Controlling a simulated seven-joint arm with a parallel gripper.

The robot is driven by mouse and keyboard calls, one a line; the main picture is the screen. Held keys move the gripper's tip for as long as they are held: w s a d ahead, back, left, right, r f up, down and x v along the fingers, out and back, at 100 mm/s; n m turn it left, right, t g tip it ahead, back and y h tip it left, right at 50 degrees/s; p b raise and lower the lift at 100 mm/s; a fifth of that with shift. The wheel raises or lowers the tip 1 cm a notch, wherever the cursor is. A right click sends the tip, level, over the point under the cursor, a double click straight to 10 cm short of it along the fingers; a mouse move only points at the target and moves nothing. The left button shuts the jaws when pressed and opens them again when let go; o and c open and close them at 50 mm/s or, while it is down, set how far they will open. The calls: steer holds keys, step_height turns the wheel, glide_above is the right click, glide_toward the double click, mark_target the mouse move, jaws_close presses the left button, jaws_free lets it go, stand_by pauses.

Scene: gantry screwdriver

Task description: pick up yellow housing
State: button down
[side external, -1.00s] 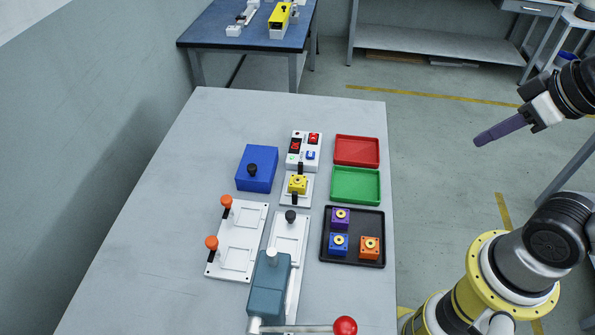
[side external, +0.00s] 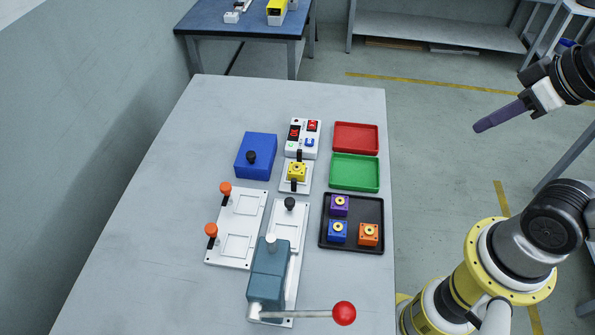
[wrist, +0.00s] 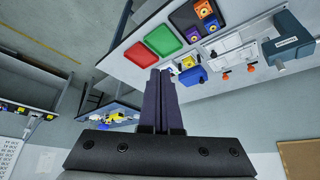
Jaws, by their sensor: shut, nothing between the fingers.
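The yellow housing (side external: 297,172) sits on a small white fixture (side external: 289,187) near the middle of the table, with black clamp parts at its front and back. My gripper (side external: 478,128) is at the far right in the side view, off the table and well away from the housing. Its dark purple fingers (wrist: 160,75) are together and hold nothing.
A black tray (side external: 352,246) holds purple, blue and orange housings. Red (side external: 356,138) and green (side external: 354,172) trays, a control box (side external: 302,150) and a blue box (side external: 256,156) surround the fixture. A lever press (side external: 268,275) stands in front, beside a white plate (side external: 236,228).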

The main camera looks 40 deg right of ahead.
jaws_free()
stand_by(0.3)
